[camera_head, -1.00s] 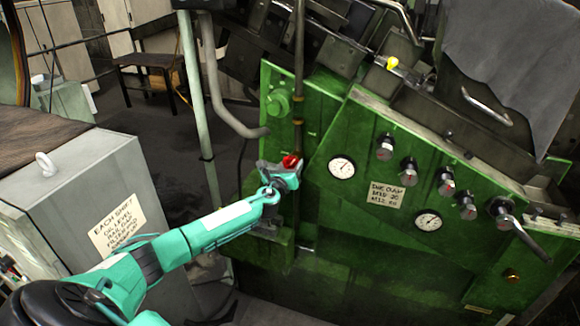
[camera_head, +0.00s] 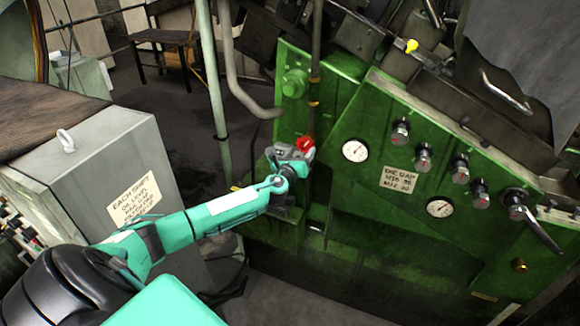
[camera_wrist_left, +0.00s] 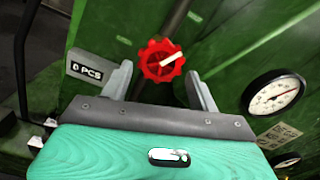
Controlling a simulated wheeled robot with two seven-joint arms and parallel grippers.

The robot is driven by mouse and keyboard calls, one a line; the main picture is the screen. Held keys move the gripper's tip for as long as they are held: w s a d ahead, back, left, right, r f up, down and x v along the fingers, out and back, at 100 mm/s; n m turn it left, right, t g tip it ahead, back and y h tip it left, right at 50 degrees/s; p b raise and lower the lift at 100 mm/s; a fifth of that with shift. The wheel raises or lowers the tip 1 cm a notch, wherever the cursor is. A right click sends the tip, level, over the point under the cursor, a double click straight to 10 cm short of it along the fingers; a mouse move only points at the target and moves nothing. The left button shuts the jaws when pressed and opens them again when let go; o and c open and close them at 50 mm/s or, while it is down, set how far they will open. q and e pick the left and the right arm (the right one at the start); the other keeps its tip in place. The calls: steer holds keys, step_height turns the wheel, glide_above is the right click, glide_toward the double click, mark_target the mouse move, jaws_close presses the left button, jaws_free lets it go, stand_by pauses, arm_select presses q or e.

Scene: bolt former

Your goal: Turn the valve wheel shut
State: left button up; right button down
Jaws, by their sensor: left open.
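The red valve wheel (camera_head: 306,144) sits on a pipe at the front of the green machine. In the left wrist view the wheel (camera_wrist_left: 162,60) shows a scalloped rim and a white mark pointing to the upper right. My left gripper (camera_head: 300,153) is right in front of it. In the left wrist view its two fingers (camera_wrist_left: 160,84) are spread, one on each side below the wheel, and nothing is between them. The wheel appears just beyond the fingertips; I cannot tell whether they touch it. My right gripper is not in view.
The green machine panel (camera_head: 345,200) carries gauges (camera_head: 355,151), several knobs and a lever (camera_head: 540,232). A grey cabinet (camera_head: 95,165) stands at the left, near my left arm. A pale post (camera_head: 212,80) and a bent grey pipe (camera_head: 240,90) rise left of the wheel.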

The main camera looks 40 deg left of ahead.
arm_select(q)
steer(key=p+v, duration=0.2)
steer(key=v, duration=0.8)
steer(key=shift+s, duration=0.3)
